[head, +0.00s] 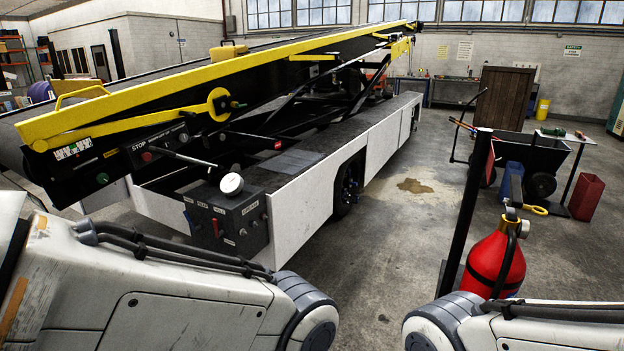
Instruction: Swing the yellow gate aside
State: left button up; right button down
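A belt loader with a long sloping yellow side rail (250,68) fills the left and middle of the head view. A yellow bar (150,119) with a rounded loop at its right end runs across the loader's near end, above a black control panel (158,146) marked STOP. This bar looks like the gate, though I cannot be sure. It lies across the loader's end, close to the sloping rail. My two white arms show at the bottom left and bottom right, below and apart from the bar. Both grippers are out of view.
A red fire extinguisher (495,262) stands beside a black post (466,215) at right. Behind are a black cart (530,158) and a floor stain (414,187). The middle-right floor is clear.

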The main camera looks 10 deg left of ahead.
aim_at(61, 87)
jog(key=i, duration=0.4)
jog(key=u, duration=1.9)
jog(key=i, duration=2.25)
jog(key=z, duration=0.15)
